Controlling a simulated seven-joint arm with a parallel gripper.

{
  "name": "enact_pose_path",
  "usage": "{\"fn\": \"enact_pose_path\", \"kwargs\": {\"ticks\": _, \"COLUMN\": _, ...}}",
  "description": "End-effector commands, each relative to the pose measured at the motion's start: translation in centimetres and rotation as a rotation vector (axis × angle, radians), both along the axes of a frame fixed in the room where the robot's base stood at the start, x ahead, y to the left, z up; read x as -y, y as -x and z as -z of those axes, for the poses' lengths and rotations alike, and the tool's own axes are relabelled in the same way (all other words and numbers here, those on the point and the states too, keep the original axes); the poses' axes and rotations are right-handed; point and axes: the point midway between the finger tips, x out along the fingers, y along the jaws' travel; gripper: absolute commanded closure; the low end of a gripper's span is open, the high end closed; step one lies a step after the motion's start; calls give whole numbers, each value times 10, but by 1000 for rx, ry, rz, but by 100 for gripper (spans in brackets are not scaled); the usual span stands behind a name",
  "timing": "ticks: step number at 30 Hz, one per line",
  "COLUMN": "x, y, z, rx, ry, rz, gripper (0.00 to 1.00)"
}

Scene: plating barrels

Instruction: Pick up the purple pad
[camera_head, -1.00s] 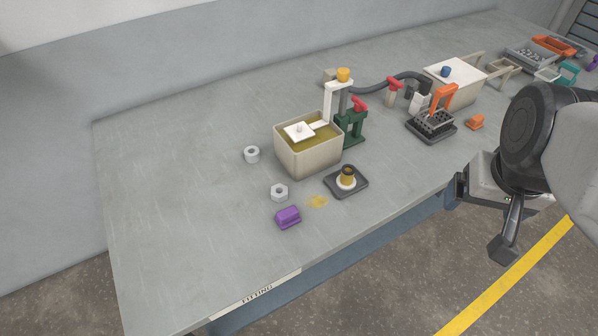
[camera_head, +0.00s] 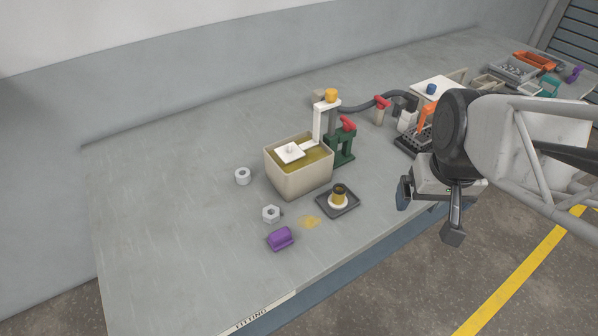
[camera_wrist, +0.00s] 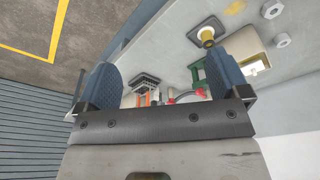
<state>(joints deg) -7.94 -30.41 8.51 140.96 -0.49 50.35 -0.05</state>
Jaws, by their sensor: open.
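The purple pad (camera_head: 280,238) lies on the grey table near its front edge, in the lower middle of the head view. It sits below a hex nut and left of a yellow stain. My gripper (camera_head: 428,212) is open and empty, off to the right of the pad and near the table's front edge. In the wrist view my gripper (camera_wrist: 165,90) shows two blue fingers spread wide with nothing held between them. The purple pad does not clearly show in the wrist view.
Two nuts (camera_head: 271,214) (camera_head: 242,176) lie behind the pad. A beige tank (camera_head: 300,175) of yellow liquid and a dark tray (camera_head: 337,201) holding a small cup stand to its right. A green clamp (camera_head: 341,145) is behind. The table left of the pad is clear.

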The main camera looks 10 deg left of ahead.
Motion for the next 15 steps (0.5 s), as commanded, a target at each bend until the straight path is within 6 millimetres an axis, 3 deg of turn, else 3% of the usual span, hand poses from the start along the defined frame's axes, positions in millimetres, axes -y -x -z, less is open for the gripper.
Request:
{"fn": "enact_pose_path", "kwargs": {"ticks": 6, "x": -43, "y": -28, "z": 25, "rx": -33, "ry": 7, "rz": -111, "gripper": 6}}
{"fn": "enact_pose_path", "kwargs": {"ticks": 15, "x": -106, "y": -54, "z": 63, "rx": -74, "ry": 20, "rz": -255, "gripper": 6}}
